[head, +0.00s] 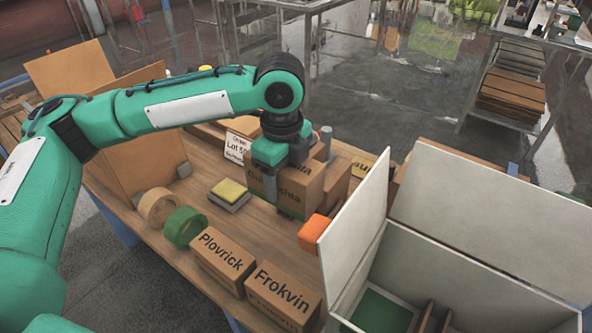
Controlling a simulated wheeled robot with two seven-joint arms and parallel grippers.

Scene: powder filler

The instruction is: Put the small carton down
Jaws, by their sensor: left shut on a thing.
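The small carton (302,188) is a brown cardboard box with dark lettering, partly hidden by the gripper; only part of its name shows. It is at the middle of the wooden table (225,232). My left gripper (272,184) points down and is shut on this carton. A green patch shows at the carton's lower edge. I cannot tell whether the carton's base touches the table. My right gripper is not in view.
Cartons marked Plovrick (222,262) and Frokvin (283,297) stand at the table's front edge. Tape rolls (185,227), a yellow-topped pad (229,193) and an orange block (313,232) are nearby. A large open white box (480,215) fills the right.

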